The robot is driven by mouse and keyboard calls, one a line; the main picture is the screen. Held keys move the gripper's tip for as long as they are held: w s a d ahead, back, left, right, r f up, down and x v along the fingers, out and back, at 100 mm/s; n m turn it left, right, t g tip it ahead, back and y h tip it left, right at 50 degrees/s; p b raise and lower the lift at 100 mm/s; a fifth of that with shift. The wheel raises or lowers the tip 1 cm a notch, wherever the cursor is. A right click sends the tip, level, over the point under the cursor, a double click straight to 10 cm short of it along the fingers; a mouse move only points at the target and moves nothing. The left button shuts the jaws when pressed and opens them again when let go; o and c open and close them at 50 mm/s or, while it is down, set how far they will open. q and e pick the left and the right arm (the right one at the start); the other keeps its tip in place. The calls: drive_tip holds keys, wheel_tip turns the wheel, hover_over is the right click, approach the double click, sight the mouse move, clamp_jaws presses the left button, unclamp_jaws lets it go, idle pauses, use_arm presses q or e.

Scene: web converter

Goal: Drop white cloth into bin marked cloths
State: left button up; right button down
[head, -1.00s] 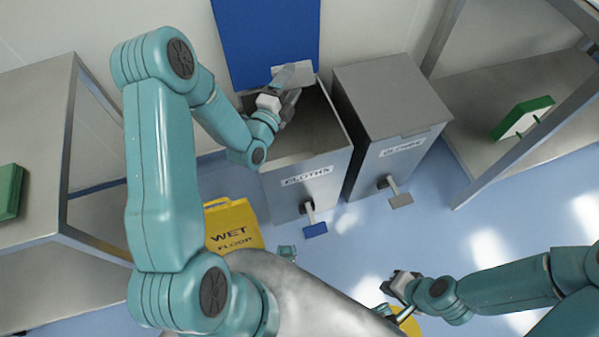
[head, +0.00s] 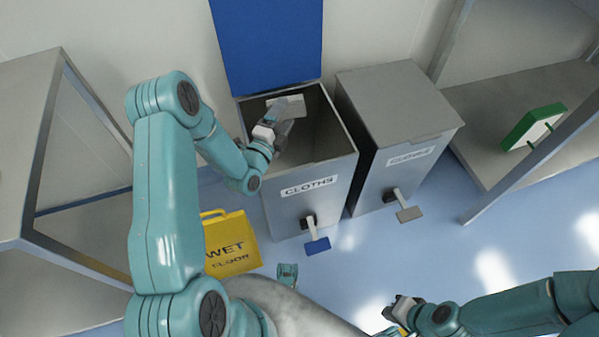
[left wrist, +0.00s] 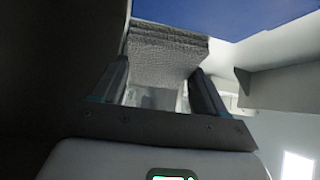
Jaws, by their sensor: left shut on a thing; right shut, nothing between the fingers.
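The bin marked cloths (head: 325,205) stands open against the wall, its blue lid (head: 267,45) raised behind it. My left gripper (head: 281,122) is at the bin's mouth, over the opening. It is shut on the white cloth (head: 290,104), which is seen at the far end of the fingers, inside the rim line. In the left wrist view the folded, textured cloth (left wrist: 165,50) sits between the two fingers. My right gripper (head: 398,308) is shut and empty, low at the lower right, far from the bin. The bin's floor is hidden.
A second grey bin (head: 400,105) with a closed lid stands close on the right. Pedals (head: 317,246) stick out in front. A yellow wet-floor sign (head: 232,243) stands left of the bins. Metal shelves flank both sides; a green-and-white box (head: 533,127) lies on the right one.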

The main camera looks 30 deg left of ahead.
use_arm(q)
drive_tip(key=o, duration=1)
drive_tip(key=shift+c, duration=0.2)
wheel_tip(320, 180, up, 20)
drive_tip(key=p, duration=0.5)
